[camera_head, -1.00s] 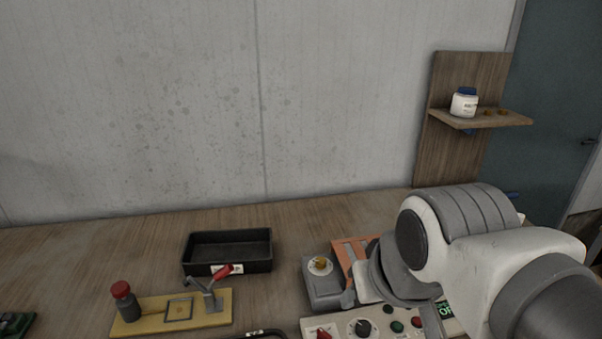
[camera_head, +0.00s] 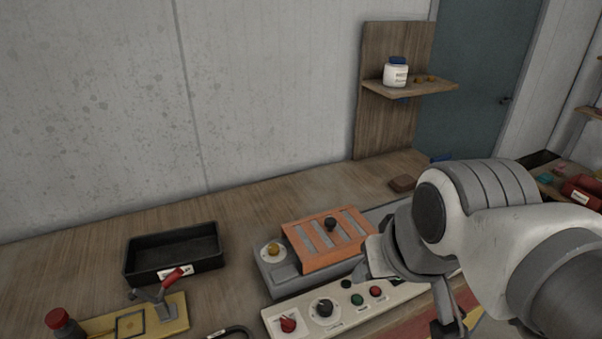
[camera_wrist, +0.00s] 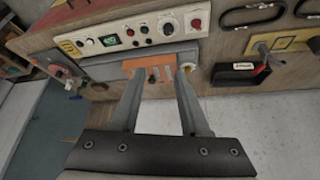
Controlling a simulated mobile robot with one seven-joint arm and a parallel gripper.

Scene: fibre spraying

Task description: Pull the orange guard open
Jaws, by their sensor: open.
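The orange guard (camera_head: 322,252) is a slotted cover with a black knob (camera_head: 330,224) on top. It lies over the top of a grey machine (camera_head: 277,283) on the bench. In the wrist view the guard (camera_wrist: 140,64) shows just beyond the fingertips. My gripper (camera_wrist: 159,73) is open, its two fingers spread on either side of part of the guard in that picture. In the head view my arm stands right of the guard, and the fingers are not clearly seen.
A control panel (camera_head: 350,307) with knobs and buttons runs along the machine's front. A yellow knob (camera_head: 273,250) sits left of the guard. A black tray (camera_head: 174,252) and a yellow lever fixture (camera_head: 172,318) are further left. A wooden shelf (camera_head: 410,88) holds a white jar (camera_head: 396,74).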

